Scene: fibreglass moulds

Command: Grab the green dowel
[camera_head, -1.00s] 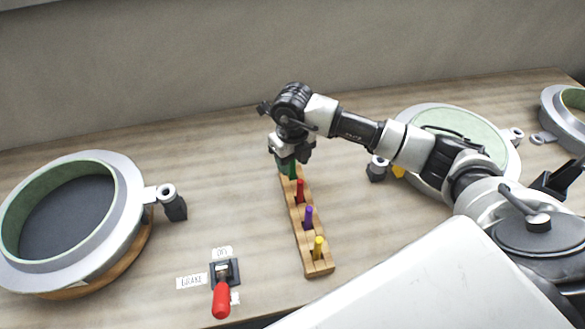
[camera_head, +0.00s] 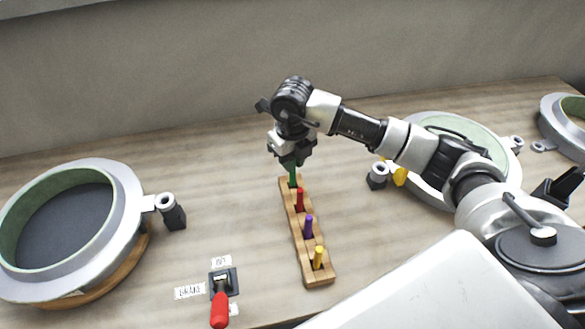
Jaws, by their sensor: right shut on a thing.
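The green dowel (camera_head: 292,174) is upright at the far end of the wooden rack (camera_head: 319,275). My right gripper (camera_head: 291,158) is above that end and shut on the dowel's upper part, which the fingers hide. The dowel's lower part shows below the fingers; I cannot tell whether its foot is still in its hole. The red dowel (camera_head: 300,200), the purple dowel (camera_head: 308,226) and the yellow dowel (camera_head: 318,257) stand in the rack in front of it. My left gripper is not in view.
A large round mould (camera_head: 120,215) stands at the left with a dark clamp block (camera_head: 175,216). A red-handled brake lever (camera_head: 220,305) is at the front. Another round mould (camera_head: 505,150) lies behind my right arm, and a third (camera_head: 550,115) is at the far right.

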